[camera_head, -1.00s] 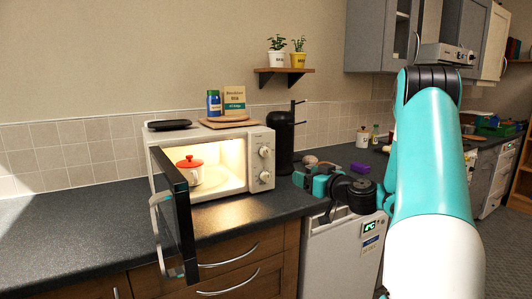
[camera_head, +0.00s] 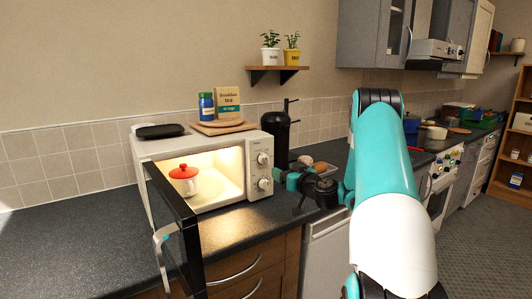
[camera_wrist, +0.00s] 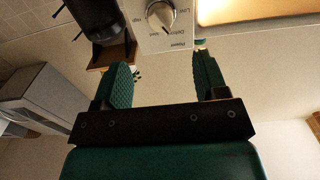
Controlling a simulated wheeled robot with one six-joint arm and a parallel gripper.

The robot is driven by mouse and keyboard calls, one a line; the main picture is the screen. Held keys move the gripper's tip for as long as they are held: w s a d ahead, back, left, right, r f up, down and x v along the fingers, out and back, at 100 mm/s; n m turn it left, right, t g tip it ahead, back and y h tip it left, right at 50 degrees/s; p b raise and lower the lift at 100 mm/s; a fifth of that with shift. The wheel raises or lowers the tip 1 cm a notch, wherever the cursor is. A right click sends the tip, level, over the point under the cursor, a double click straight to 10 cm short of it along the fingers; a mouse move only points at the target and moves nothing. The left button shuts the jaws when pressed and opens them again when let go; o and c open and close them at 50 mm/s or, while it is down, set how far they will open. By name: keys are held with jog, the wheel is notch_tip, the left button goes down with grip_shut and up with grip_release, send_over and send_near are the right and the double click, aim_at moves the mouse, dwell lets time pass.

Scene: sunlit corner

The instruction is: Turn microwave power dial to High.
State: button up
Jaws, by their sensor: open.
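The white microwave (camera_head: 262,141) stands on the counter with its dark door (camera_head: 180,225) swung open and its inside lit. Its right panel carries an upper dial (camera_head: 263,158) and a lower dial (camera_head: 264,184). The wrist view shows one dial (camera_wrist: 160,17) at the top edge, upside down, with "Power", "Low" and "Defrost" lettering around it. Its exact setting is hard to read. My gripper (camera_wrist: 163,76) is open and empty, its two green fingers apart. The dial lies beyond the fingertips, untouched. In the head view, my gripper (camera_head: 281,178) is just right of the lower dial.
A red-lidded white pot (camera_head: 184,182) sits inside the microwave. A black appliance (camera_head: 275,135) stands close behind my gripper. A blue jar (camera_head: 207,107), a box and a board are on the microwave top. The left counter (camera_head: 70,235) is clear.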

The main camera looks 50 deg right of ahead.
aim_at(267, 162)
jog(key=p+x, duration=0.4)
jog(key=x, duration=0.7)
jog(key=shift+a+p, duration=0.1)
jog(key=shift+p, duration=0.25)
jog(key=c, duration=0.9)
